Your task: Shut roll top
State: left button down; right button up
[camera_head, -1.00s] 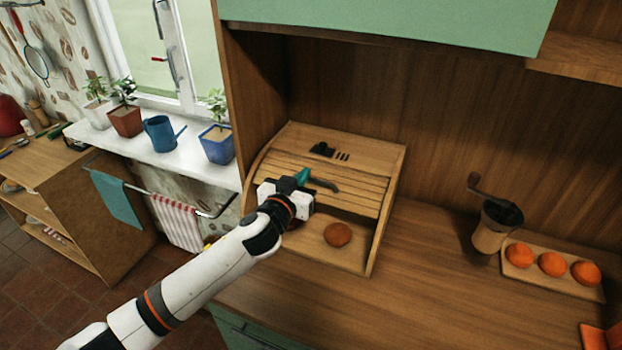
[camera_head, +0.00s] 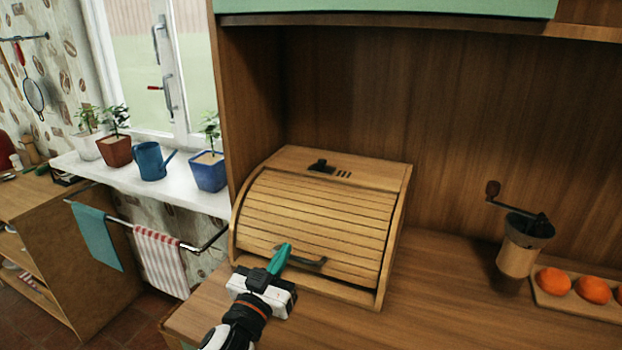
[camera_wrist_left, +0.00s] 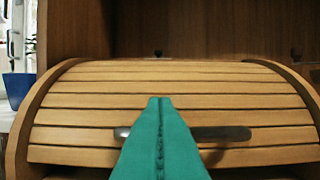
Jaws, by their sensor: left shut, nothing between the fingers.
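The roll top (camera_head: 315,215) of the wooden bread box is drawn down over the front, its slats covering the opening. A narrow strip of the box shows below its handle, and I cannot tell whether its lower edge meets the base. The dark handle (camera_head: 308,262) lies low on the roll top; in the left wrist view the handle (camera_wrist_left: 222,133) shows on both sides of the fingers. My left gripper (camera_head: 279,258) is shut and empty, its teal fingertips at the handle's left part; contact is unclear. My right gripper is not in view.
A coffee grinder (camera_head: 522,246) and a board (camera_head: 573,304) with oranges stand to the right on the counter (camera_head: 440,300). The cabinet's side wall (camera_head: 250,100) rises close behind the box's left. Counter between box and grinder is clear.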

pick_arm(q)
jog(key=shift+s+a+f+b, duration=0.1)
jog(key=shift+s+f+b, duration=0.15)
jog(key=shift+f, duration=0.45)
jog(key=shift+s+f+b, duration=0.1)
jog(key=shift+f+b, duration=0.15)
jog(key=shift+f, duration=0.4)
